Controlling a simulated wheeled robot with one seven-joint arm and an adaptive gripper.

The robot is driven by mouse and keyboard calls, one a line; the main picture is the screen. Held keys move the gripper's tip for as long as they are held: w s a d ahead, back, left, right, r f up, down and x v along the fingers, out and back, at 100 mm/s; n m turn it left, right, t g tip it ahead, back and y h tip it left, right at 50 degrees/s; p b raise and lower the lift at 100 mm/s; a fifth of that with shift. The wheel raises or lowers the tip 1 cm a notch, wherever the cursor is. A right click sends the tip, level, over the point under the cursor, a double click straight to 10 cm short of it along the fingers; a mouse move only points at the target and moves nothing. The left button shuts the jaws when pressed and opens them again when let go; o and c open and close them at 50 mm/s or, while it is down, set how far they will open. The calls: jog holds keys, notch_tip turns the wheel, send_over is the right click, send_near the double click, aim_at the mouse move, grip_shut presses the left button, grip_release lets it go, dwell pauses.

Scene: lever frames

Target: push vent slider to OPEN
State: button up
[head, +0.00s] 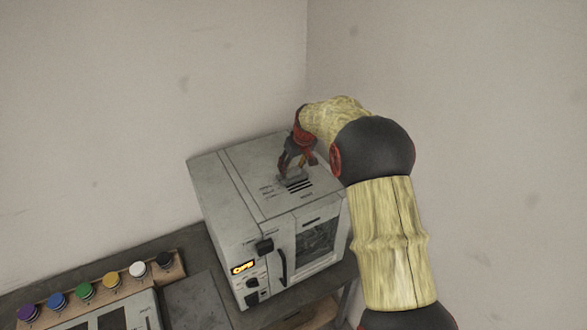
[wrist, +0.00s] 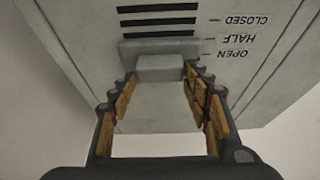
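The vent slider (wrist: 160,68) is a grey block with a raised tab on top of the grey oven-like appliance (head: 225,185). In the wrist view its plate lies beside the OPEN label (wrist: 236,54), with its upper edge near the HALF mark (wrist: 238,38). The CLOSED label (wrist: 246,19) is farther up. My gripper (wrist: 160,80) is open, with one finger on each side of the tab and gaps visible between. In the head view my gripper (head: 297,163) is over the appliance top and partly hides the slider.
Dark vent slots (wrist: 157,20) lie beyond the slider. The appliance front has knobs, a lit display (head: 243,268) and a door with a handle. A rack of coloured knobs (head: 98,290) stands at lower left. Walls rise behind and to the right.

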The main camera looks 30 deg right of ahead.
jog(key=shift+o, duration=0.7)
jog(key=shift+f, duration=0.1)
jog(key=shift+o, duration=1)
jog(key=shift+s, duration=0.1)
jog(key=v, duration=1.2)
